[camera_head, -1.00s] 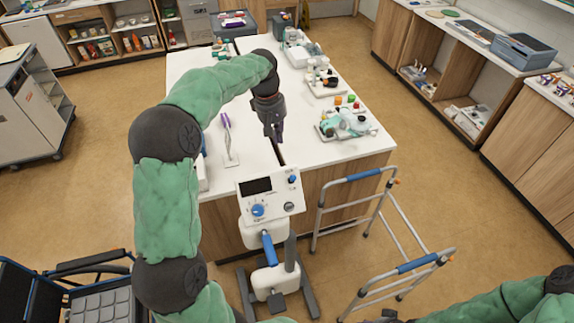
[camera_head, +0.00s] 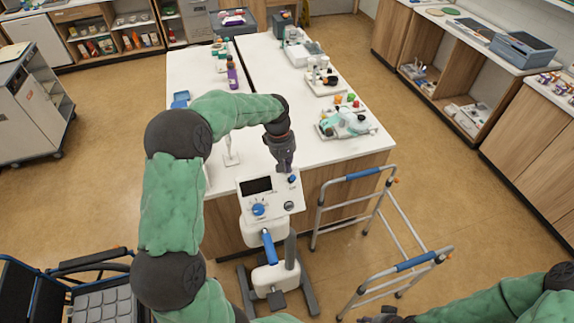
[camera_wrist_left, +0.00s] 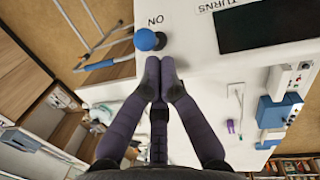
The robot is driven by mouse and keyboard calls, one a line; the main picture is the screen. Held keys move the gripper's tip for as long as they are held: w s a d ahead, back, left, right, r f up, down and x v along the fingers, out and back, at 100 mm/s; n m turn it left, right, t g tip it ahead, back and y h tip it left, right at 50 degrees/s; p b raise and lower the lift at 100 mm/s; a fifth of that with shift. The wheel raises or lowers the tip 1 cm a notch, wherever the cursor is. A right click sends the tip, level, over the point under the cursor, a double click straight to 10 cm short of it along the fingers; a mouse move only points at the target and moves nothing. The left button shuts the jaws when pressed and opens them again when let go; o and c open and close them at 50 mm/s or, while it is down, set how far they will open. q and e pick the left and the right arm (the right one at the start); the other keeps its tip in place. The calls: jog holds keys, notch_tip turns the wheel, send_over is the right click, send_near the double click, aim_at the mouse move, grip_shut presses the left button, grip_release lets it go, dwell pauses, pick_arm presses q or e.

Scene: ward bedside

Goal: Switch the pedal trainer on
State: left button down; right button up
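The pedal trainer (camera_head: 272,206) stands in front of the table, its white console tilted up. Its display (camera_head: 257,186) is dark. A blue knob (camera_head: 258,209) sits at the console's lower left and a small blue switch (camera_head: 292,178) at its upper right. In the left wrist view the round blue switch head (camera_wrist_left: 147,39) lies beside the letters ON. My left gripper (camera_head: 286,170) points down just above that switch. In the left wrist view its fingertips (camera_wrist_left: 159,65) are together with nothing between them, close to the switch; contact cannot be told. My right gripper (camera_head: 382,316) barely shows at the bottom edge.
A walking frame (camera_head: 365,235) stands right of the trainer. A wheelchair (camera_head: 95,285) is at the lower left. The white table (camera_head: 300,140) behind carries trays, a purple bottle (camera_head: 232,74) and a blue box (camera_head: 181,98). Open floor lies at the right.

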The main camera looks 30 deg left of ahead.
aim_at(291, 178)
pick_arm(q)
jog(key=shift+s+d+t+b, duration=0.2)
jog(key=shift+t+b, duration=0.1)
jog(key=shift+b, duration=0.4)
jog(key=shift+y+b, duration=0.35)
jog(key=shift+y, duration=0.05)
jog(key=shift+s+d+t+y+b, duration=0.35)
jog(key=shift+t+y+b, duration=0.15)
jog(key=shift+b, duration=0.85)
jog(key=b, duration=0.3)
jog(key=shift+s+d+f+t+y+b, duration=0.2)
jog(key=shift+d+t+y+b, duration=0.1)
jog(key=shift+d+t+y, duration=0.1)
jog(key=t+y+b, duration=0.1)
jog(key=b, duration=0.3)
jog(key=s+d+t+y+b, duration=0.1)
jog(key=b, duration=0.3)
jog(key=y+b, duration=0.1)
jog(key=b, duration=0.4)
jog(key=shift+s+d+f+m+t, duration=0.25)
jog(key=shift+d+f+m+t, duration=0.05)
jog(key=shift+d+f+t, duration=0.1)
jog(key=shift+a, duration=0.1)
jog(key=shift+w+a, duration=0.1)
jog(key=shift+a, duration=0.05)
